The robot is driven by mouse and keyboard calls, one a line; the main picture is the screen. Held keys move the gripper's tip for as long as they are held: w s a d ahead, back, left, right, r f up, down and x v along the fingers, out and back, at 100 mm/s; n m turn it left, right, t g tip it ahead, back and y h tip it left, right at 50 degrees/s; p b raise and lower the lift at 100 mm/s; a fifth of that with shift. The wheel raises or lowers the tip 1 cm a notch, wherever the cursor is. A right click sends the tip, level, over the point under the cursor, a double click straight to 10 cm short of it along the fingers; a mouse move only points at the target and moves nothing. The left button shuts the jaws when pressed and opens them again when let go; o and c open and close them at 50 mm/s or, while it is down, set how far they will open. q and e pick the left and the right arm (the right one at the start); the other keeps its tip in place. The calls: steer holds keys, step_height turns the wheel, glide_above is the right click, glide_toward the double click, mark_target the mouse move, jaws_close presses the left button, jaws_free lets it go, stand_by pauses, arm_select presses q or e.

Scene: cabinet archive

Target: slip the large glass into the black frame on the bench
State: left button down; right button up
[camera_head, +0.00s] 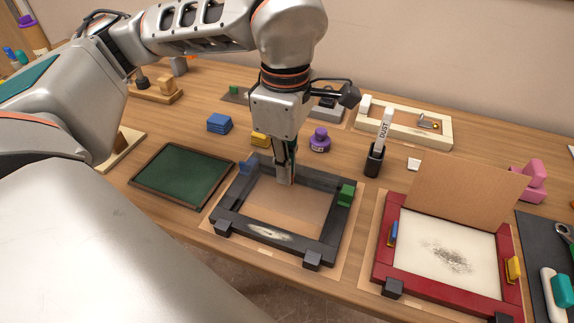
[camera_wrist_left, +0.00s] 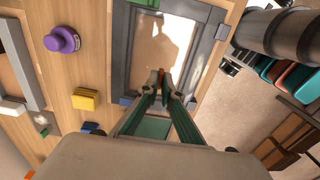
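The black frame (camera_head: 322,250) lies flat on a brown sheet on the bench, with dark corner blocks, a blue clip (camera_head: 249,164) and a green clip (camera_head: 346,194). It also shows in the wrist view (camera_wrist_left: 205,50). A bright glare lies on its front bar, and bright patches show inside it in the wrist view. These may be reflections off the large glass, but I cannot make out the glass's edges. My left gripper (camera_head: 285,182) points down over the frame's far side. Its fingertips (camera_wrist_left: 161,78) are together, with no clearly visible object between them. My right gripper is out of view.
A green-lined tray (camera_head: 143,178) lies left of the frame. A red frame (camera_head: 380,262) with a brown board (camera_head: 470,185) stands right. Behind are blue blocks (camera_head: 219,123), a yellow block (camera_head: 261,139), a purple-handled item (camera_head: 320,140) and a dust brush holder (camera_head: 374,160).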

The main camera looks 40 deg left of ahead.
arm_select(q)
steer(key=shift+w, duration=0.25)
steer(key=shift+s+r, duration=0.1)
steer(key=shift+s, duration=0.05)
steer(key=shift+f+b, duration=0.5)
steer(key=shift+f, duration=0.35)
steer(key=shift+f+b, duration=0.4)
steer(key=shift+f, duration=0.7)
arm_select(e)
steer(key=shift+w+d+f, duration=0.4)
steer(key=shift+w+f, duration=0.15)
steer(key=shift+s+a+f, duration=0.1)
